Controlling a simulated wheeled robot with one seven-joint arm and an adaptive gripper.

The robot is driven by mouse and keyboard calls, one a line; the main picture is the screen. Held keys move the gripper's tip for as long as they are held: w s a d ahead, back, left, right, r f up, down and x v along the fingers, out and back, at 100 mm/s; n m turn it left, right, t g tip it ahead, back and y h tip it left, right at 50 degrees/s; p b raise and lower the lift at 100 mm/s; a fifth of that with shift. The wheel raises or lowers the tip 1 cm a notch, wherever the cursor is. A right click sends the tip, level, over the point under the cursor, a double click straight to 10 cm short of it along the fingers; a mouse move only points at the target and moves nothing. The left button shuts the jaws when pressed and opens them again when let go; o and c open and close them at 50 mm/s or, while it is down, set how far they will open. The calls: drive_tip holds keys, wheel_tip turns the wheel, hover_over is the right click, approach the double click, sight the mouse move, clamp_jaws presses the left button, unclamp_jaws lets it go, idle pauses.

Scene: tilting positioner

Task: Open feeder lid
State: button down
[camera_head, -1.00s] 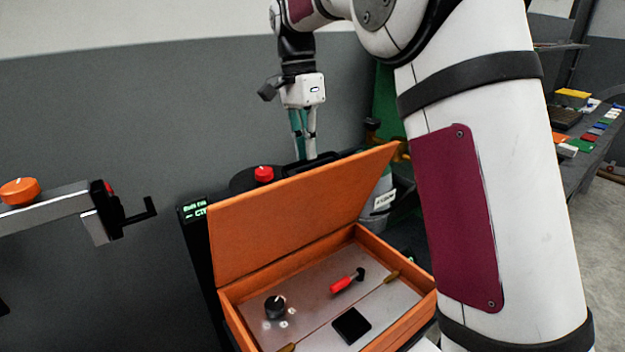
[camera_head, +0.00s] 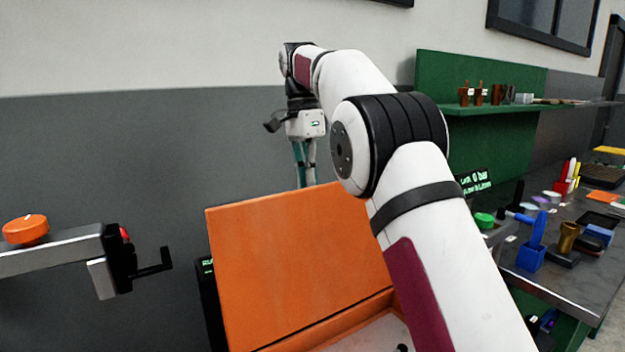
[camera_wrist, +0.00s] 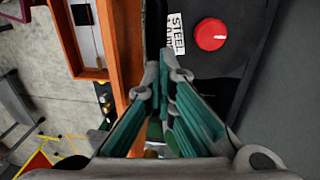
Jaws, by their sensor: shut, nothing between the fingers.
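The feeder lid (camera_head: 290,268) is a flat orange panel. In the head view it stands raised, tilted up at the back of the orange box (camera_head: 355,325), whose inside shows only in part. My gripper (camera_head: 306,180) points down behind the lid, and its fingertips are near or behind the lid's top edge. In the wrist view my gripper (camera_wrist: 160,85) has its teal-padded fingers close together with nothing held. The orange lid edge (camera_wrist: 122,60) runs just left of the fingers there. I cannot tell whether they touch it.
A red knob (camera_wrist: 210,34) and a "STEEL" label (camera_wrist: 175,32) lie right of the fingers in the wrist view. A rail with an orange knob (camera_head: 25,228) juts in at left. A cluttered bench (camera_head: 570,250) stands at right.

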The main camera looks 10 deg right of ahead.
drive_tip(key=shift+a+f+g, duration=0.15)
drive_tip(key=shift+f+g, duration=0.15)
drive_tip(key=shift+f, duration=0.65)
drive_tip(key=shift+a+f+g, duration=0.1)
drive_tip(key=shift+f+g, duration=0.2)
drive_tip(key=shift+f, duration=0.65)
drive_tip(key=c, duration=1.7)
unclamp_jaws()
drive_tip(key=shift+w+d, duration=0.1)
drive_tip(key=shift+w, duration=0.2)
drive_tip(key=shift+d+r, duration=0.1)
drive_tip(key=shift+r, duration=0.05)
drive_tip(key=shift+s, duration=0.1)
